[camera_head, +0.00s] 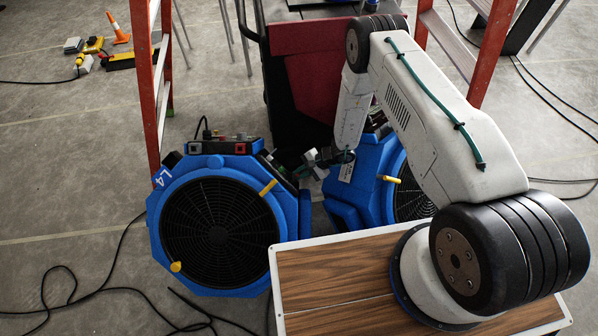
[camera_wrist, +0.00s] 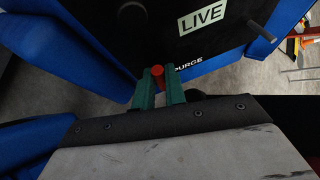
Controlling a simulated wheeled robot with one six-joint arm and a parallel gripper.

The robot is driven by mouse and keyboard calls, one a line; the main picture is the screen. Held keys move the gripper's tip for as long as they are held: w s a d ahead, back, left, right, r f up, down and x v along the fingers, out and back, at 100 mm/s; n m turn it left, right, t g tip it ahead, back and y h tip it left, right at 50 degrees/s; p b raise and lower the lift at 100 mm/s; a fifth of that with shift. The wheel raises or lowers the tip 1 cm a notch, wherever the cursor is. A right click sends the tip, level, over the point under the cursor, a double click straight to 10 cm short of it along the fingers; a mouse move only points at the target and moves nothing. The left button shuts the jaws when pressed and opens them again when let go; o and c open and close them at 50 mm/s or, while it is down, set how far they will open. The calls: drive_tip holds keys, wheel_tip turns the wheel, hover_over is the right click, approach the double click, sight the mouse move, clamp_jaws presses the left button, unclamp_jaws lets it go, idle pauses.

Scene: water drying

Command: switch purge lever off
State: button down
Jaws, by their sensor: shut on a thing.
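The purge lever (camera_wrist: 157,71) shows as a small red end in the wrist view, beside the partly covered PURGE lettering on a dark panel (camera_wrist: 185,42). My gripper (camera_wrist: 160,82) has its two green fingers shut on the lever, one on each side. Most of the lever is hidden between the fingers. In the head view my gripper (camera_head: 314,163) is at the left side of the right blue fan unit (camera_head: 366,180), near its white label. The lever itself cannot be made out there.
A white LIVE plate (camera_wrist: 202,18) and a dark peg (camera_wrist: 253,27) are on the panel. Another blue fan unit (camera_head: 300,212) stands close on the left. A red-and-black object (camera_head: 310,75) is behind. Orange ladder legs (camera_head: 147,90) flank the area. Black cables (camera_head: 75,290) lie on the floor.

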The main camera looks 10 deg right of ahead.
drive_tip(key=shift+s+n+y, duration=0.15)
drive_tip(key=shift+n+y, duration=0.15)
drive_tip(key=shift+n, duration=0.1)
drive_tip(key=c, duration=1.5)
unclamp_jaws()
drive_tip(key=shift+d, duration=0.1)
drive_tip(key=shift+o, duration=0.2)
drive_tip(key=v, duration=0.7)
drive_tip(key=shift+d+r, duration=0.2)
drive_tip(key=shift+d, duration=0.05)
drive_tip(key=shift+s, duration=0.1)
